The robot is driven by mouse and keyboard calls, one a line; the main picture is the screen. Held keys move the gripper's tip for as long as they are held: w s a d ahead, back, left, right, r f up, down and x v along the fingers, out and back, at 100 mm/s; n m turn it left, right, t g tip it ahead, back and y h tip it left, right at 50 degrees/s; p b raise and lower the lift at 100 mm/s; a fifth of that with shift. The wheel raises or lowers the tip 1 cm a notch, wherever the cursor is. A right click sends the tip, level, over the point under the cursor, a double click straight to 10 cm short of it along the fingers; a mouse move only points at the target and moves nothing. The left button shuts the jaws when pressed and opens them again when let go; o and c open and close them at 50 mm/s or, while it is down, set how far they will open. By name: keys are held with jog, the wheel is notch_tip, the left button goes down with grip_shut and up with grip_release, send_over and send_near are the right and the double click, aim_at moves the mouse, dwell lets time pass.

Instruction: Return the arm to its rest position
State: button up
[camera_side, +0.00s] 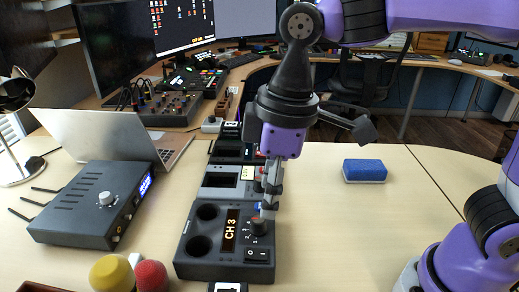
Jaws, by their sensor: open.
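My purple and black arm comes in from the right, and my gripper (267,207) points down at the dark control box (186,262) in the middle of the table. The jaws are open and seen nearly edge-on. The fingertips are right at the black rotary knob (258,228) on the box; I cannot tell whether they touch it. The box has two round wells on its left, a display reading "CH 3" (230,231) and a rocker switch (256,254) in front of the knob.
A grey box with antennas (88,205) and a laptop (105,135) stand at left. A yellow ball (111,272) and a red ball (150,275) are at the front. Table (375,220) between sponge and control box is clear.

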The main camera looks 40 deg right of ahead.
jog(key=s+d+m+t, duration=0.2)
jog(key=d+m, duration=0.2)
jog(key=d, duration=0.3)
jog(key=s+d+m+t+h, duration=0.1)
jog(key=s+d+m+t, duration=0.1)
jog(key=d+m, duration=0.3)
jog(key=d, duration=0.3)
jog(key=shift+d+f+t, duration=0.3)
jog(key=shift+f, duration=0.1)
